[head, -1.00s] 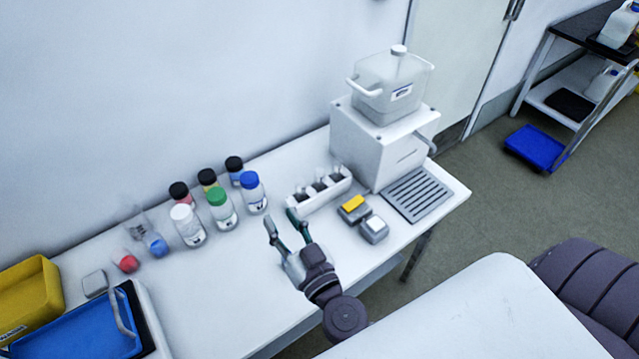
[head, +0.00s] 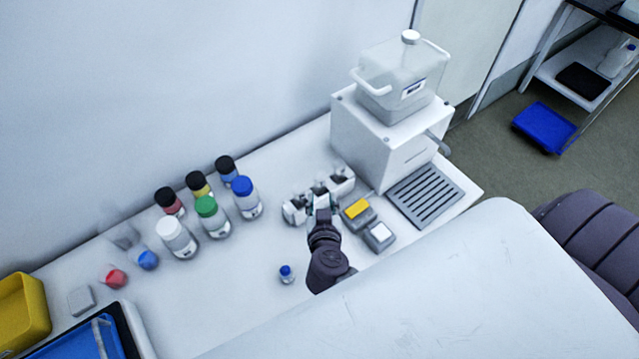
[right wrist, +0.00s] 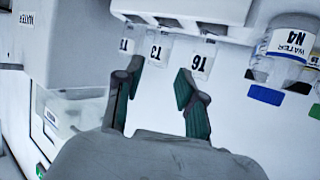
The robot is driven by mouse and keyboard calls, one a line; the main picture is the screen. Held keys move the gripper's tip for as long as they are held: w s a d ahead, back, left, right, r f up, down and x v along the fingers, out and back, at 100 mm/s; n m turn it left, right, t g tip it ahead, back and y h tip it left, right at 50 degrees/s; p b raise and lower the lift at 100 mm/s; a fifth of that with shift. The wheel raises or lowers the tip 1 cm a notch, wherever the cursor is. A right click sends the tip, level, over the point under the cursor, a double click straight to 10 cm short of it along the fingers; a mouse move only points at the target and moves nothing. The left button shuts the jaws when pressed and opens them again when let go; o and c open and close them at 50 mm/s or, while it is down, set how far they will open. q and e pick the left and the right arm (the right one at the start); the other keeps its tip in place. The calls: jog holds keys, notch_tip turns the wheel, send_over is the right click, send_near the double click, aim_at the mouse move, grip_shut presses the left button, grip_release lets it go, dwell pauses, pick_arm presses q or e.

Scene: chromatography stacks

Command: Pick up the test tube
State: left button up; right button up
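The white rack (head: 290,212) stands on the bench in front of the white machine and holds 3 visible labelled tubes. In the right wrist view, the tubes marked T3 (right wrist: 157,50) and T6 (right wrist: 201,65) hang in the picture below the white rack (right wrist: 205,10); another labelled tube (right wrist: 125,45) is partly cut off by my finger. My right gripper (head: 321,208) is at the rack's front side. In the right wrist view, its fingers (right wrist: 160,72) are apart with nothing held, their tips just short of T3 and T6. My left gripper is not in view.
Several capped bottles, including a green-capped one (head: 212,218), stand left of the rack. A small blue-capped vial (head: 287,275) stands alone in front. A yellow-topped block (head: 357,212) sits close right of my gripper, beside a grey block (head: 379,237) and the white machine (head: 375,150).

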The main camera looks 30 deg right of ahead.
aim_at(320, 184)
jog(key=x, duration=0.4)
jog(key=shift+f, duration=0.1)
jog(key=x, duration=0.2)
jog(key=shift+w, duration=0.3)
jog(key=shift+x, duration=1.15)
jog(key=shift+w+d+f, duration=0.2)
jog(key=shift+w+f, duration=0.05)
jog(key=shift+w, duration=0.1)
jog(key=shift+s+r, duration=0.1)
jog(key=shift+c, duration=0.2)
jog(key=c, duration=0.6)
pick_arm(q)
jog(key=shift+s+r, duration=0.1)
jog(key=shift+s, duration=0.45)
